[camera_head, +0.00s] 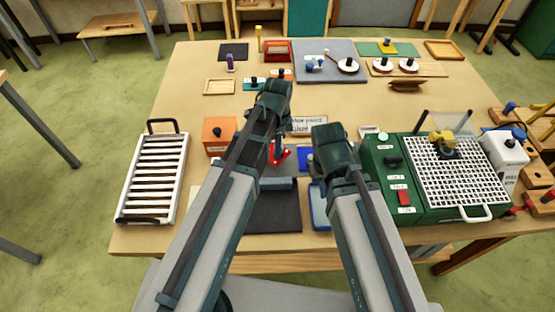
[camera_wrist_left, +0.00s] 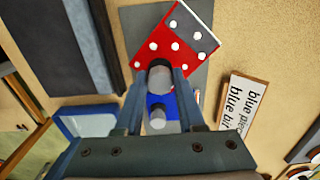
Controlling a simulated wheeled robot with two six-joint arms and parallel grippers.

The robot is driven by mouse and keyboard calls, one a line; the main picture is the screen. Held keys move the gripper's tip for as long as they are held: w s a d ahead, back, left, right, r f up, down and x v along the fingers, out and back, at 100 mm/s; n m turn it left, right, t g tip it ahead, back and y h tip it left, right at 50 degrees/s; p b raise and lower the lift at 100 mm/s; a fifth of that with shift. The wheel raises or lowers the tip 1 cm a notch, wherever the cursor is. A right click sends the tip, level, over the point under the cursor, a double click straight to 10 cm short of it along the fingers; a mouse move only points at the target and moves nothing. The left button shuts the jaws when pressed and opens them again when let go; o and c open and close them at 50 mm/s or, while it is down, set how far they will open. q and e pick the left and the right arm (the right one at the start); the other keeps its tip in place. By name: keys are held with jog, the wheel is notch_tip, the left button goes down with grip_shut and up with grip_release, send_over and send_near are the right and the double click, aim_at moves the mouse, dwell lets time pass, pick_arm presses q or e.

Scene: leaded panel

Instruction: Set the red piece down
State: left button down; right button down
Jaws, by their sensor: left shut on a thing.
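The red piece (camera_head: 278,156) is below my left gripper (camera_head: 275,135) in the head view. In the left wrist view the red piece (camera_wrist_left: 160,45) shows white dots, and a grey knob stands at its lower corner. My left gripper (camera_wrist_left: 160,82) is shut on that knob. A grey board (camera_wrist_left: 140,22) lies under the red piece; I cannot tell whether they touch. A blue piece (camera_wrist_left: 172,105) with a grey knob lies beside it, partly hidden by the fingers; the head view also shows it (camera_head: 305,158). My right gripper (camera_head: 333,140) is to the right, its fingertips hidden.
A sign (camera_head: 308,124) stands beyond the pieces. A dark mat (camera_head: 275,215) and a blue tray (camera_head: 319,210) lie nearer. A white rack (camera_head: 152,178) and orange box (camera_head: 217,133) are left. A green machine (camera_head: 400,165) with a white grid stands right.

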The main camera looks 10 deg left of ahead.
pick_arm(q)
jog(key=shift+f, duration=0.15)
pick_arm(e)
jog(key=shift+f, duration=0.15)
